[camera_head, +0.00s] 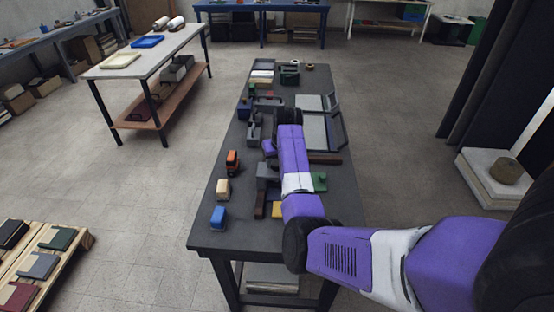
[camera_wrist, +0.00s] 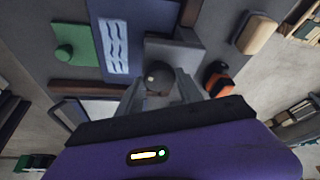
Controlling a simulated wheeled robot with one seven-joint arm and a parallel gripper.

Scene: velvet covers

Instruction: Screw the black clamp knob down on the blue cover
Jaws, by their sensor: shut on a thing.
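The black clamp knob (camera_wrist: 158,76) is a dark round ball in the middle of the wrist view. My gripper (camera_wrist: 160,88) is shut on it, with one grey finger on each side. The knob is at the near edge of a grey block (camera_wrist: 187,52). The blue cover (camera_wrist: 104,14) is a dark blue panel with a light wavy-patterned patch, just left of the block. Whether the knob touches the cover cannot be told. In the head view my arm hides the knob, the fingertips and most of the area around the cover.
A green piece with a round knob (camera_wrist: 75,42) lies left of the cover. An orange-and-black object (camera_wrist: 218,79) and a tan block (camera_wrist: 257,33) stand to the right. A blue block (camera_head: 218,218) stands at the dark table's (camera_head: 205,235) near left corner. Other items crowd the far half.

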